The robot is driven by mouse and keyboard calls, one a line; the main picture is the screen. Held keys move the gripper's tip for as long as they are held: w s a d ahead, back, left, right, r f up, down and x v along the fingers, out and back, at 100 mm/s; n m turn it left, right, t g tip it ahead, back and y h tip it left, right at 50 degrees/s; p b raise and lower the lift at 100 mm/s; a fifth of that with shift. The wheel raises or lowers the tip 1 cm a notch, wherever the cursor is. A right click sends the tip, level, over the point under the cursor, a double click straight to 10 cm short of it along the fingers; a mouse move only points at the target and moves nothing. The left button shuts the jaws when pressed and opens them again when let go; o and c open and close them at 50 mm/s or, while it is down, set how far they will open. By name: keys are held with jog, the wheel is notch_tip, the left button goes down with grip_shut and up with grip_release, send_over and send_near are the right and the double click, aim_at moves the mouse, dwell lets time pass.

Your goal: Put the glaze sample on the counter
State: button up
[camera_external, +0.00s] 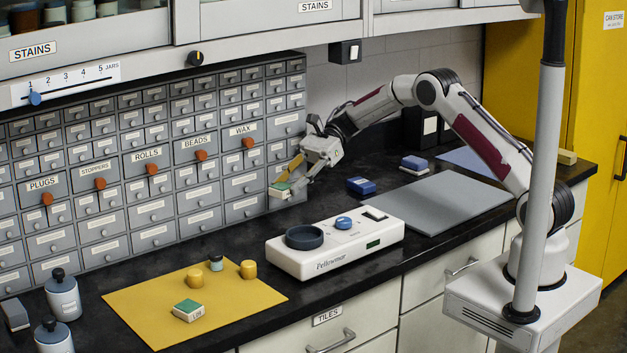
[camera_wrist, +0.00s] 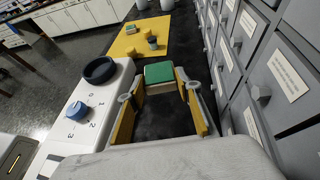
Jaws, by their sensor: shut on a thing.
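A green-topped block with pale sides, which looks like the glaze sample (camera_external: 280,190), is between the fingertips of my gripper (camera_external: 288,180), close in front of the grey drawer cabinet. My gripper is shut on it. The wrist view shows its green top (camera_wrist: 159,72) at the ends of the yellow finger pads (camera_wrist: 158,82), over the dark counter (camera_wrist: 165,115). The black counter (camera_external: 232,244) runs along the cabinet's foot. I cannot tell exactly how far the block is above it. A second green-topped block (camera_external: 188,309) lies on the yellow mat (camera_external: 150,297).
A white device (camera_external: 335,249) with a dark round dish stands in front of my gripper. Yellow and dark small pieces (camera_external: 217,268) stand on the yellow mat. Blue blocks (camera_external: 361,186) and a grey mat (camera_external: 445,203) lie to the right. Drawers (camera_external: 200,175) line the back.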

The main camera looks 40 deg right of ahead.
jog(key=w+d+r+m+t, duration=0.1)
jog(key=d+r+m+t, duration=0.2)
jog(key=d, duration=1.4)
jog(key=w+d+r+m+t, duration=0.1)
jog(key=d+m+t, duration=0.25)
jog(key=d, duration=1.35)
jog(key=m+t+h, duration=0.4)
jog(key=m+t, duration=0.1)
jog(key=t, duration=0.1)
send_over(472, 190)
notch_tip(472, 190, down, 2)
jog(key=f, duration=0.1)
jog(key=shift+w+d+r, duration=0.15)
jog(key=shift+r, duration=0.1)
jog(key=shift+f, duration=3.15)
